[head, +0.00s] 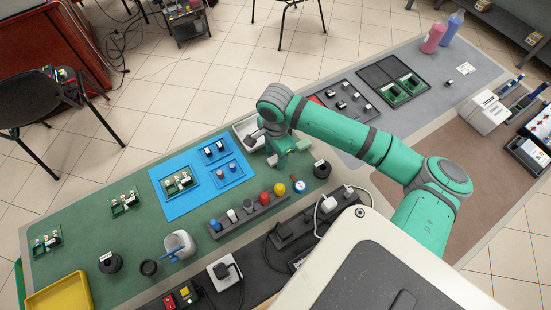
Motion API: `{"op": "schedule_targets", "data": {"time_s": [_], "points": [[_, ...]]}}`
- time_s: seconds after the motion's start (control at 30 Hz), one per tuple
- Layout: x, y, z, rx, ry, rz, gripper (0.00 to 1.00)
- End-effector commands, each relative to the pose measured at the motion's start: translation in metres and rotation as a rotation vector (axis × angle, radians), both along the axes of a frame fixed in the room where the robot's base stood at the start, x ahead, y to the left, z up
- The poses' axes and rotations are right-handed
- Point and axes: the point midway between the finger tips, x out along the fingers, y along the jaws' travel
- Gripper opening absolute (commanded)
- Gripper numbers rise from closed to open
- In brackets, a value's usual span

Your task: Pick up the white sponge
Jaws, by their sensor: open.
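My green arm reaches across the bench from the right. My gripper (277,160) is open and points down over the green mat, just right of the blue mat. It is small in the picture, and I see nothing held in it. A pale tray (237,129) lies just left of my wrist, partly hidden by the arm. I cannot make out a white sponge for certain; it may be hidden behind my arm or gripper, or be too small to tell.
A blue mat (165,207) with circuit boards lies left of my gripper. A yellow tray (58,297) sits far left.

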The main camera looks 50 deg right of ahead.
Motion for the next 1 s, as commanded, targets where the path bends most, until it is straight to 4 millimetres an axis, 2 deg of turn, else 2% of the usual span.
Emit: {"op": "schedule_targets", "data": {"time_s": [0.2,0.3,0.4,0.77,0.87,1.0], "points": [[0.0,0.0,-0.001,-0.001,0.0,0.0,0.45],[0.0,0.0,-0.001,-0.001,0.0,0.0,0.21],[0.0,0.0,-0.001,-0.001,0.0,0.0,0.02],[0.0,0.0,0.005,-0.001,-0.001,0.0,0.02],[0.001,0.0,0.018,-0.002,-0.002,0.0,0.02],[0.001,0.0,0.044,-0.002,-0.003,0.001,0.02]]}}
